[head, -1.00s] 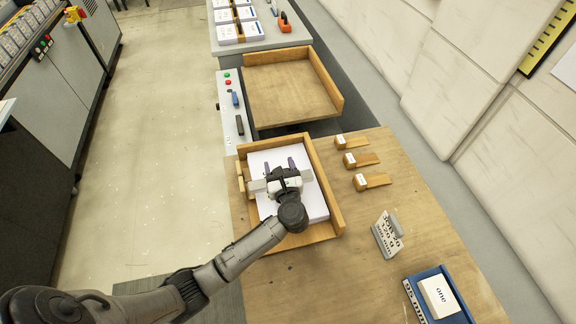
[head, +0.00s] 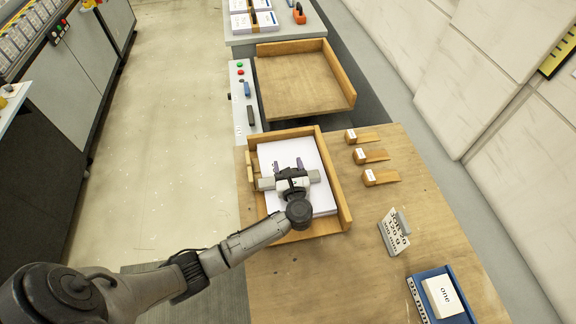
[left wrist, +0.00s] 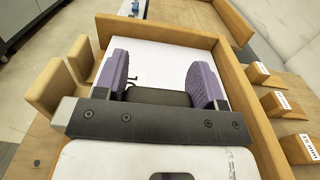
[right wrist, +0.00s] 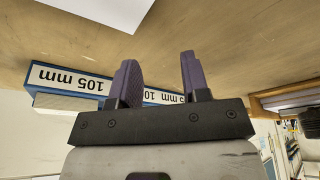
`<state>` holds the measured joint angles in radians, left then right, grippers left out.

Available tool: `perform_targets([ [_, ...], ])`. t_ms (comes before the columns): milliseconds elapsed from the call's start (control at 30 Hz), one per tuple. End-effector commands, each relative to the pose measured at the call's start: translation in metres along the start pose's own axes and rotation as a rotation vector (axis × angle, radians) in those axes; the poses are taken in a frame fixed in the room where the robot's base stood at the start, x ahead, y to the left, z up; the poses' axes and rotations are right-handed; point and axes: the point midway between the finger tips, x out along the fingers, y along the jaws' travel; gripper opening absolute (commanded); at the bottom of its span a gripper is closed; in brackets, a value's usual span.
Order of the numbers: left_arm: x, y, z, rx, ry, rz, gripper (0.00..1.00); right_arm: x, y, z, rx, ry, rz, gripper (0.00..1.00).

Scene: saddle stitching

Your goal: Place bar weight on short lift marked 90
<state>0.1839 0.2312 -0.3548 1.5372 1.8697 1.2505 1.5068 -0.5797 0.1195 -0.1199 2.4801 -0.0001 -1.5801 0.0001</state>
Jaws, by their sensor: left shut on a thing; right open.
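My left gripper (head: 288,165) is over a white paper stack (head: 319,199) in a wooden tray (head: 344,212). In the left wrist view, its purple fingers (left wrist: 160,68) are shut on a dark grey bar (left wrist: 158,97), seemingly the bar weight. My right gripper (right wrist: 157,60) is open and empty in the right wrist view, outside the head view. No readable 90 mark shows.
Labelled wooden wedges (head: 382,177) lie right of the tray. A job sign (head: 392,236) and a blue holder (head: 418,296) with a white block stand nearer. An empty wooden tray (head: 300,85) lies beyond. Bare tabletop (head: 330,270) is clear.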

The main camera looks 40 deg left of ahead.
Motion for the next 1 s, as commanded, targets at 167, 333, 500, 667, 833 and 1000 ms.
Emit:
perform_targets([
  [167,0.0,0.0,-0.002,0.001,0.0,0.0,0.72,0.002,-0.001,0.001,0.002,0.0,-0.002,0.43],
  [333,0.0,0.0,-0.002,0.0,0.0,0.0,0.89,0.002,-0.001,0.001,0.002,0.0,-0.002,0.43],
  [500,0.0,0.0,-0.002,0.0,0.0,0.0,0.89,0.002,-0.001,0.001,0.002,0.0,-0.002,0.43],
  [667,0.0,0.0,0.003,0.0,0.0,-0.001,0.89,-0.003,-0.001,-0.001,0.002,-0.001,-0.002,0.43],
  [833,-0.024,-0.001,-0.002,-0.003,0.005,-0.002,0.89,0.002,0.0,0.001,0.0,0.0,-0.001,0.43],
  [1000,-0.057,0.0,-0.002,-0.003,0.005,-0.001,0.89,0.006,0.0,0.002,-0.001,-0.001,0.001,0.43],
])
